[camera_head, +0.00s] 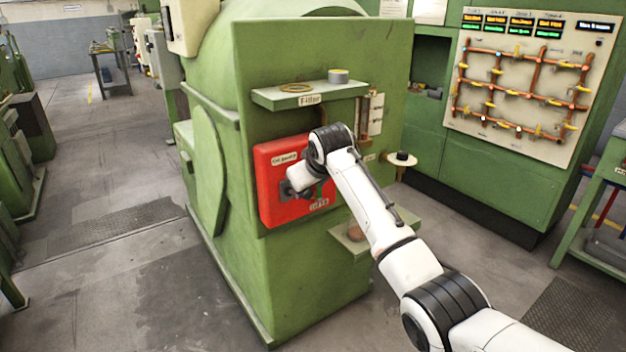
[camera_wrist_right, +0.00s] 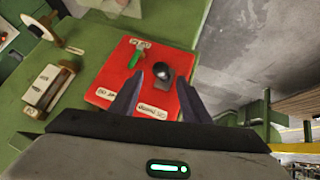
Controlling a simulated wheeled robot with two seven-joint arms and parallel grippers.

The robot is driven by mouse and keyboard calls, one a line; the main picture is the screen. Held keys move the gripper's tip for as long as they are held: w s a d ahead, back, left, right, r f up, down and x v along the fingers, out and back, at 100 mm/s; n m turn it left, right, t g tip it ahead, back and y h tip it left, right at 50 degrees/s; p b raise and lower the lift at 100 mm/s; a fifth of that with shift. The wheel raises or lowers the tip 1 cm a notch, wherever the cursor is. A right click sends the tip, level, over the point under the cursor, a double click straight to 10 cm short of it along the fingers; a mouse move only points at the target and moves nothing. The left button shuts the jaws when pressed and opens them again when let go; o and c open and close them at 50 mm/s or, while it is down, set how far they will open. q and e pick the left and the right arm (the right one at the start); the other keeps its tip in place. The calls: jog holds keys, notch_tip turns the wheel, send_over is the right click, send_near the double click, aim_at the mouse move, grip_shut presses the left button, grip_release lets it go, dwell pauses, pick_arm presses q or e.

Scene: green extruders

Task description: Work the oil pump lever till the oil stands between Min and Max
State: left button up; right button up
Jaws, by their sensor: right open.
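A red panel (camera_head: 268,205) is on the front of the green machine (camera_head: 262,260); it fills the middle of the right wrist view (camera_wrist_right: 108,75). It carries a black round knob (camera_wrist_right: 161,71), a green handle (camera_wrist_right: 136,56) and small white labels, hard to read. My right gripper (camera_head: 302,184) is in front of the panel. In the wrist view its fingers (camera_wrist_right: 160,98) are apart, with the black knob showing between their tips; contact cannot be told. A gauge with a white plate (camera_head: 376,113) stands right of the panel; its oil level cannot be read. My left gripper is not in view.
A shelf labelled Filler (camera_head: 310,95) juts out above the panel, with a ring and a small tin on it. A lower green shelf (camera_head: 345,243) and a small round cup (camera_head: 401,160) stick out at right.

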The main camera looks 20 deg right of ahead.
jog(key=shift+v, duration=1.85)
